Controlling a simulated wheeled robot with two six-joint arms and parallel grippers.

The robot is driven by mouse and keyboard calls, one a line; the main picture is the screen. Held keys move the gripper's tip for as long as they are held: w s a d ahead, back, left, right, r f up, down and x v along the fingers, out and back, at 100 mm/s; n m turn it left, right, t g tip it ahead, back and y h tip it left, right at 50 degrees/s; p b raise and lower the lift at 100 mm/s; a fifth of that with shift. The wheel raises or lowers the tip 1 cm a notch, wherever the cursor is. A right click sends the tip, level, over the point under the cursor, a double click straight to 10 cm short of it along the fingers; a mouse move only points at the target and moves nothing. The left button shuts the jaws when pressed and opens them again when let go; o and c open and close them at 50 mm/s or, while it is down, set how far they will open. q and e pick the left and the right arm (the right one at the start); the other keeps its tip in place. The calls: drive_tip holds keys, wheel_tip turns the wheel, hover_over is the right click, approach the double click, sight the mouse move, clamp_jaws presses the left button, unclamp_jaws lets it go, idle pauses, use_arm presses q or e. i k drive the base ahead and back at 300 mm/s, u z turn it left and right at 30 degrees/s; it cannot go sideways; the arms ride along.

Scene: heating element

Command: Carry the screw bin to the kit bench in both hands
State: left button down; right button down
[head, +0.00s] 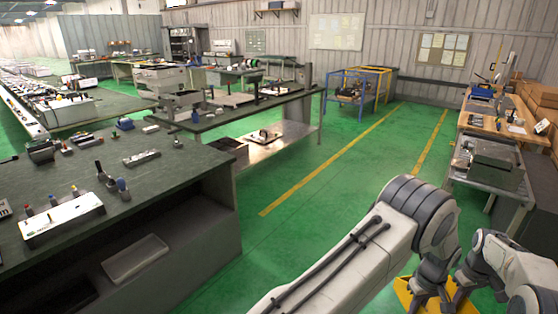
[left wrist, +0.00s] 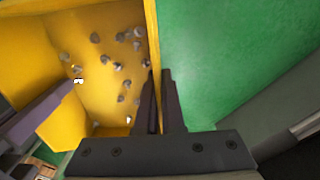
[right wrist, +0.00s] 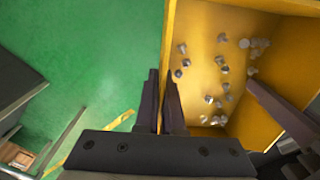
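The yellow screw bin (head: 403,292) shows only in part at the bottom right of the head view, mostly hidden by my arms. In the left wrist view the bin (left wrist: 100,18) holds several loose grey screws (left wrist: 120,68). My left gripper (left wrist: 160,100) has its fingers on either side of one bin wall, pinching it. In the right wrist view my right gripper (right wrist: 170,100) pinches another wall of the bin (right wrist: 190,20). Green floor shows below and beside the bin, so it hangs clear of any surface. The bin's underside is hidden.
A dark-topped bench (head: 165,190) with tools and a white box stands at the left. A wooden bench (head: 490,120) with a grey machine stands at the right. A blue and yellow frame (head: 350,92) is at the back. Open green floor (head: 300,225) with yellow lines lies between.

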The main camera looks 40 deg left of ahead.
sight(186, 166)
drive_tip(key=u, duration=0.35)
drive_tip(key=i, duration=1.05)
drive_tip(key=u, duration=0.85)
drive_tip(key=i, duration=1.2)
drive_tip(key=u, duration=1.05)
drive_tip(key=i, duration=1)
drive_tip(key=u, duration=0.4)
